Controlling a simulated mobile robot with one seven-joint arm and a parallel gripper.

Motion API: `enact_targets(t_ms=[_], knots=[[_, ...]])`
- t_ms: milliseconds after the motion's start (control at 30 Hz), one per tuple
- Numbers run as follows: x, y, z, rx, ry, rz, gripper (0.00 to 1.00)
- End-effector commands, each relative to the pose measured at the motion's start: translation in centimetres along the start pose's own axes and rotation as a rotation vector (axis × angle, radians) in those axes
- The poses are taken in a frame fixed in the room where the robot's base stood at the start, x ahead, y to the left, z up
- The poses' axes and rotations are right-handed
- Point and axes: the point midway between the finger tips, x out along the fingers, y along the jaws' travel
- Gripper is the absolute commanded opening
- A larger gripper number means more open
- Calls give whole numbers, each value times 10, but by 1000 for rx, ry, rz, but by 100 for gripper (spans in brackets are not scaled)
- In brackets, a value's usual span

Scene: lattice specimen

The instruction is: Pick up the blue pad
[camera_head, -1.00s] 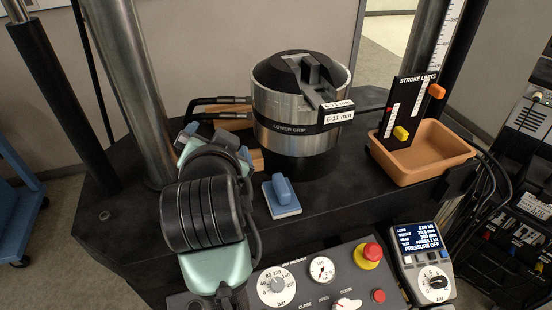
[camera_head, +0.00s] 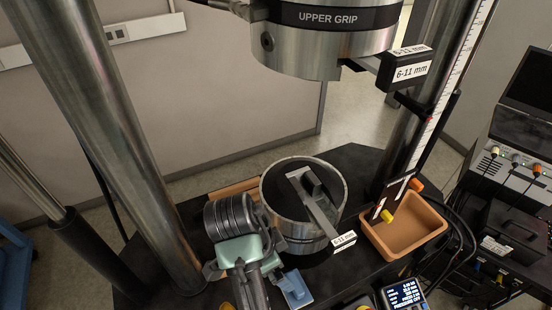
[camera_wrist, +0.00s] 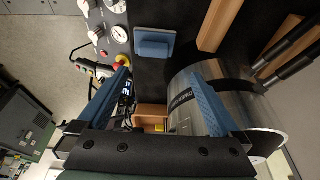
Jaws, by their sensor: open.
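The blue pad (camera_head: 295,288) is a light blue block with a raised grip on a pale base. It lies on the black table in front of the lower grip (camera_head: 335,190), at the bottom of the head view. In the wrist view the pad (camera_wrist: 153,45) lies flat beyond the fingertips, near the top middle. My gripper (camera_wrist: 158,85) is open with nothing between its two blue fingers, and is apart from the pad. In the head view my arm mostly hides the gripper, just left of the pad.
The steel lower grip cylinder stands close to my right finger in the wrist view. The upper grip (camera_head: 325,45) hangs above. An orange-brown tray (camera_head: 410,243) stands at right. A control panel with dials and a red knob (camera_wrist: 123,61) is left of the pad in the wrist view.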

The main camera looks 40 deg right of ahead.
Motion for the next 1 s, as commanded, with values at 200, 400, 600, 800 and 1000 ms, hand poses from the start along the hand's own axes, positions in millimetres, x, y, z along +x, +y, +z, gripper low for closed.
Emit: enact_targets(t_ms=[200,400,600,800,1000], knots=[[16,5,0,12,-1,20,100],[46,6,0,10,0,21,100],[71,6,-1,8,-1,19,100],[83,7,-1,8,-1,18,100],[112,11,-1,8,-2,18,100]])
